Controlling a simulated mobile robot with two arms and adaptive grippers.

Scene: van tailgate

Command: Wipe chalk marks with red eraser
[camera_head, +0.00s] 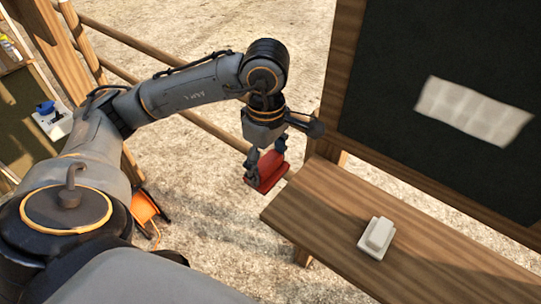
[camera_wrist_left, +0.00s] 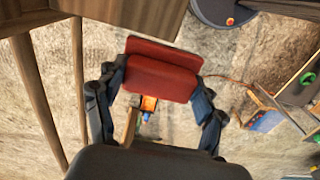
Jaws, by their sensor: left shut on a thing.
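A red eraser (camera_head: 268,171) is held between the fingers of my left gripper (camera_head: 267,172), in the air just off the left end of the wooden ledge. In the left wrist view the red eraser (camera_wrist_left: 162,70) sits between both fingers of the left gripper (camera_wrist_left: 160,88). A pale chalk patch (camera_head: 472,110) with a faint grid shows on the dark board (camera_head: 440,60), to the right of and apart from the eraser. My right gripper is not in view.
The wooden ledge (camera_head: 340,205) runs below the board and bears a whitish block (camera_head: 377,237). A wooden frame post (camera_head: 341,75) edges the board on the left. Wooden rails (camera_head: 130,40) stand behind my left arm. Open sandy ground lies around the gripper.

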